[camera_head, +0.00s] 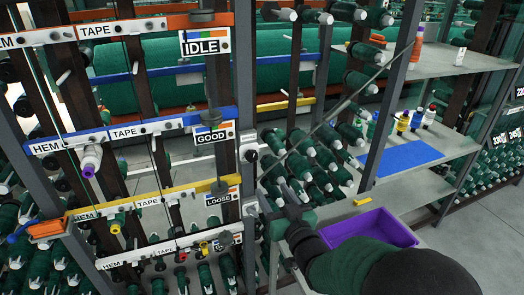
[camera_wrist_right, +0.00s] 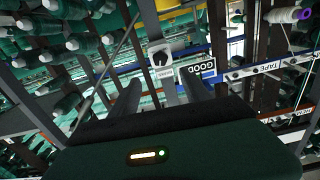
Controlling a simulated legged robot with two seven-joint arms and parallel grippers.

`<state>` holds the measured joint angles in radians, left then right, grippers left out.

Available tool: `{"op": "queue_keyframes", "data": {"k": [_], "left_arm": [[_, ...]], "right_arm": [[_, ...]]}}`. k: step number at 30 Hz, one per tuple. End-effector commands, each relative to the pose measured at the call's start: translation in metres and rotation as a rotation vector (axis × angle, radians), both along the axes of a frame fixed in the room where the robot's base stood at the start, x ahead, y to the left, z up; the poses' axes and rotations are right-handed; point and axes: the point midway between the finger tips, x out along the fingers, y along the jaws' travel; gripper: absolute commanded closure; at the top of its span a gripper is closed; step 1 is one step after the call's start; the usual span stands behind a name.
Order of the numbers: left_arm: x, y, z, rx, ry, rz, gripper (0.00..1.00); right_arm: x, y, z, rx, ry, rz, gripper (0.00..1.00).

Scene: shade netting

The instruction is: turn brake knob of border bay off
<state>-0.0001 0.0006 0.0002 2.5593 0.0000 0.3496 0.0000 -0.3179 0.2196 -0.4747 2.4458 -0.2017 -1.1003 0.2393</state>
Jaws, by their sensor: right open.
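A dark round knob on a white plate (camera_head: 249,152) is mounted on the grey post beside the GOOD sign (camera_head: 211,136). In the right wrist view the knob (camera_wrist_right: 159,57) shows ahead, between the two fingers, with small lettering too small to read. I cannot tell from lettering which bay it belongs to. My right gripper (camera_head: 276,203) is open and empty, below and right of the knob in the head view; its fingers (camera_wrist_right: 160,80) appear apart from the knob. My left gripper is not in view.
An IDLE sign (camera_head: 205,43) hangs above and a LOOSE sign (camera_head: 221,197) below. Rails labelled HEM and TAPE cross on the left. Green spools fill the racks behind. A purple bin (camera_head: 372,228) and a shelf with a blue mat (camera_head: 405,157) stand right.

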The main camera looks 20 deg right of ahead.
Motion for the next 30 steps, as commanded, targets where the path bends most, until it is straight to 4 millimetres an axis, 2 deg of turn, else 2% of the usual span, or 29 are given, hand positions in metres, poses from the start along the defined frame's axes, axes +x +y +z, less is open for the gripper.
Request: {"op": "queue_keyframes", "data": {"k": [5,15,21,25,30], "left_arm": [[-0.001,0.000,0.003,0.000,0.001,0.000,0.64],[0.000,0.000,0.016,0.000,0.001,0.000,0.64],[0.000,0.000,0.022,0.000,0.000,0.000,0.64],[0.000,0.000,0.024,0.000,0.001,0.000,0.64],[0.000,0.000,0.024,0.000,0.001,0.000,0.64]], "right_arm": [[0.019,0.001,0.001,-0.001,0.000,0.002,0.45],[0.110,0.004,-0.002,-0.004,0.004,0.001,0.45],[0.152,0.005,-0.001,-0.002,0.002,0.001,0.45],[0.166,0.006,-0.002,0.000,0.002,0.000,0.45],[0.171,0.006,-0.003,0.001,0.002,0.000,0.45]]}}
